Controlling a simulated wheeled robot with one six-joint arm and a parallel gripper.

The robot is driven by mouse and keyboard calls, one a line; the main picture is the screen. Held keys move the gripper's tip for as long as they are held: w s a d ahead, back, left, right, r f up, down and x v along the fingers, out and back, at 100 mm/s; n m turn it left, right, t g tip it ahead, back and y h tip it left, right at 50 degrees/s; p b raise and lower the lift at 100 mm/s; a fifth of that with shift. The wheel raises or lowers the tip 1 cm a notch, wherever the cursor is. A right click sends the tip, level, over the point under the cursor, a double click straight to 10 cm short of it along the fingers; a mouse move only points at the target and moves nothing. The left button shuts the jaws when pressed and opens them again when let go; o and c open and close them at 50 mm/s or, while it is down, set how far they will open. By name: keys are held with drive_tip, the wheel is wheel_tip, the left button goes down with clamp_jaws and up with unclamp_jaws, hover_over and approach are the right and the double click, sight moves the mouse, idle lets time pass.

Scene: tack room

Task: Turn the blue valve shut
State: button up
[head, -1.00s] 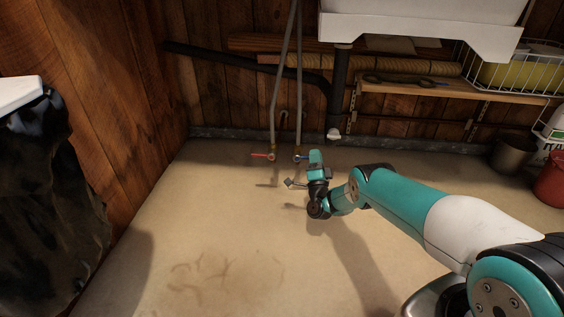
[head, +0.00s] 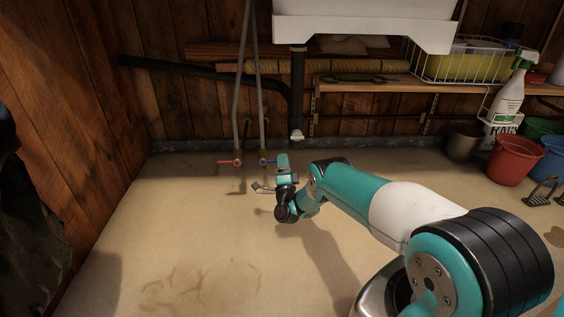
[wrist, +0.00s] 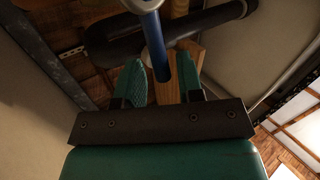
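The blue valve (head: 269,161) sits at the foot of the right-hand grey pipe, low by the back wall. Its blue lever points right, towards my gripper (head: 282,158), which is at the lever's end. In the wrist view the blue lever (wrist: 155,42) reaches down between the two teal fingers of my gripper (wrist: 162,68). The fingers stand apart, with a gap showing on each side of the lever. In the head view my gripper hides the lever's tip.
A red-handled valve (head: 228,162) stands just left of the blue one. Grey pipes (head: 259,85) rise above both. A black drain pipe (head: 297,90) comes down from the white sink (head: 365,28). A red bucket (head: 512,158) stands at right. The floor in front is clear.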

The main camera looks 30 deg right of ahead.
drive_tip(key=shift+w+a+r, duration=0.1)
drive_tip(key=shift+a, duration=0.05)
drive_tip(key=shift+a, duration=0.1)
drive_tip(key=p+v, duration=0.5)
drive_tip(key=v, duration=0.7)
drive_tip(key=shift+p, duration=0.3)
